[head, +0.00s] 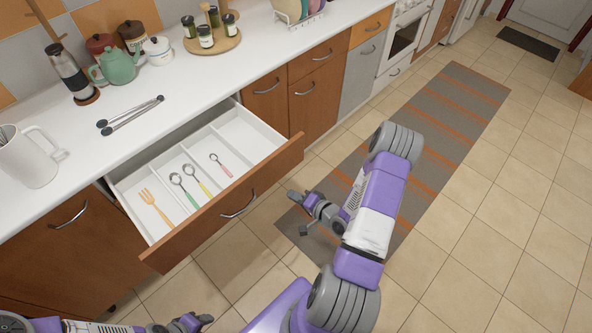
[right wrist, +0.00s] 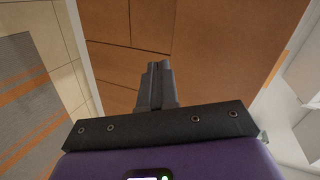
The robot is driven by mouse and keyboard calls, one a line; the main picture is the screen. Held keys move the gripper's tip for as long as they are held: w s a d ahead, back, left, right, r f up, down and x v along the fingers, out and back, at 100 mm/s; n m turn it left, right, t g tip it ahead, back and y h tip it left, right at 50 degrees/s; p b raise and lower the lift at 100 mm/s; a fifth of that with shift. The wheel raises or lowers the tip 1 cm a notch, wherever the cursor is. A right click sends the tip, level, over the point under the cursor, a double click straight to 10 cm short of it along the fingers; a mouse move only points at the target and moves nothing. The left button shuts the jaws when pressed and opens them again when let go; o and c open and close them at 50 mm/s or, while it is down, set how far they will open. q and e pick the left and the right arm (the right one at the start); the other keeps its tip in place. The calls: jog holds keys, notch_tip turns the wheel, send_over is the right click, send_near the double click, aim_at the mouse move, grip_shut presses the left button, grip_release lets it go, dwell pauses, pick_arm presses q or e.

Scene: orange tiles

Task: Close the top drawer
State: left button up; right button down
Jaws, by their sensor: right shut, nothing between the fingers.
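The top drawer (head: 215,222) is pulled well out from under the white counter. Its wooden front has a curved metal handle (head: 238,205), and its white divided inside shows. In it lie an orange fork (head: 153,205), two spoons (head: 187,185) with green and yellow handles, and a smaller spoon (head: 220,165) with a pink handle. My right gripper (head: 292,195) is shut and empty, to the right of the drawer front and apart from it. Its closed fingers (right wrist: 155,85) show against brown wood panels in the right wrist view. My left gripper (head: 200,320) is at the bottom edge; its jaw opening is unclear.
The counter (head: 90,150) holds tongs (head: 130,115), a white pitcher (head: 30,155), a green teapot (head: 118,66) and a tray of jars (head: 212,42). Closed cabinets (head: 318,95) continue to the right. A striped rug (head: 440,130) lies on the open tiled floor.

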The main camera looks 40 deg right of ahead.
aim_at(290, 160)
jog(key=s+d+r+m+t+b, duration=0.25)
jog(key=s+d+r+t, duration=0.2)
jog(key=s+d, duration=0.3)
jog(key=shift+m+g+h, duration=0.25)
jog(key=shift+m+h, duration=0.05)
jog(key=shift+m, duration=0.15)
jog(key=w, duration=0.4)
jog(key=w+b, duration=0.1)
jog(key=w, duration=0.4)
jog(key=w+a, duration=0.1)
jog(key=w, duration=0.3)
jog(key=shift+w+r+b, duration=0.25)
jog(key=shift+b, duration=0.15)
